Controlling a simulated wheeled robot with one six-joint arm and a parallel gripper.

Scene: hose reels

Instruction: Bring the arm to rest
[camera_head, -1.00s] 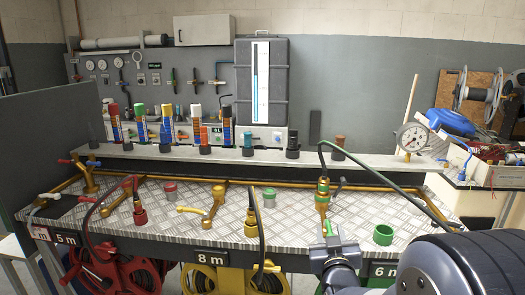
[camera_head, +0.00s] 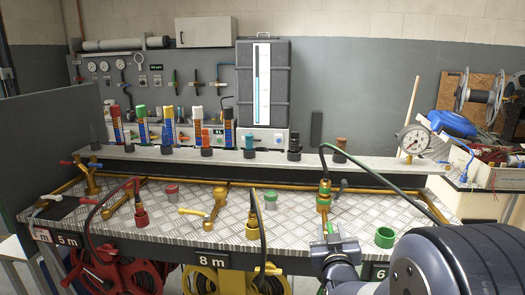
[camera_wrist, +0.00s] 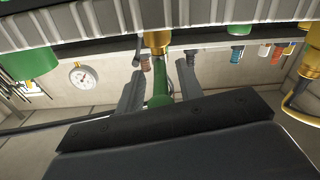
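In the wrist view, which looks upside down, my two fingers (camera_wrist: 160,88) are spread apart. The brass coupling (camera_wrist: 157,41) and a green part (camera_wrist: 161,84) show between and beyond them, with gaps on both sides. The fingers seem to hold nothing. My arm's large dark link covers the lower right of the head view.
A green cup (camera_head: 384,237) stands on the bench right of my gripper. A yellow-handled tap (camera_head: 211,211), a black hose (camera_head: 261,226) and a red coupling (camera_head: 141,216) are to the left. A pressure gauge (camera_head: 414,140) stands behind. Reels hang below the bench.

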